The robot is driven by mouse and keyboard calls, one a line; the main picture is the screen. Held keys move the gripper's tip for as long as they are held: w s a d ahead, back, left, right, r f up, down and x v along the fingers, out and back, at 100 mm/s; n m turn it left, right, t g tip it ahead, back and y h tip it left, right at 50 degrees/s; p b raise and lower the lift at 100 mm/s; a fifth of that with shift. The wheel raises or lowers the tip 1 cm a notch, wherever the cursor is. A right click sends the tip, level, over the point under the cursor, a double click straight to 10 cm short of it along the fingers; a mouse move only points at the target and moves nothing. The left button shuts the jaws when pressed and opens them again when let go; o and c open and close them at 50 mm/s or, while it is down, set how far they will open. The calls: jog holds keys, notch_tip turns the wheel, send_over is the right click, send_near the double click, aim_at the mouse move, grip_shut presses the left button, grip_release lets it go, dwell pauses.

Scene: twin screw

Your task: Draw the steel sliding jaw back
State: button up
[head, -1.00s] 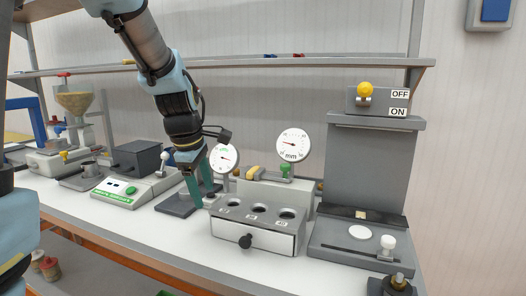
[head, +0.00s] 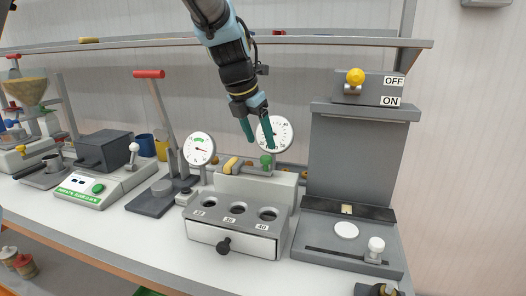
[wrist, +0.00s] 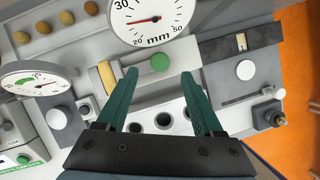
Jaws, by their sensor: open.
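My gripper (head: 258,142) is open and empty, its two green fingers pointing down above the pale gauge block (head: 257,184). In the wrist view the fingers (wrist: 159,74) straddle the area around the block's green knob (wrist: 159,62), with clear space between the tips. The round mm dial (head: 275,134) stands behind the block, partly hidden by a finger. I cannot tell for certain which part is the steel sliding jaw. No finger visibly grips anything.
A grey box with several holes (head: 231,233) and a black front knob stands before the block. A second dial (head: 199,149) and a red-handled lever press (head: 160,110) stand left. A tall grey station (head: 357,160) stands right. A shelf (head: 340,41) crosses above.

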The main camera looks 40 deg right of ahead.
aim_at(266, 157)
jog(key=x, duration=0.5)
jog(key=shift+d+f, duration=0.1)
jog(key=shift+f, duration=0.3)
jog(key=shift+c, duration=0.2)
grip_shut()
dwell(0.8)
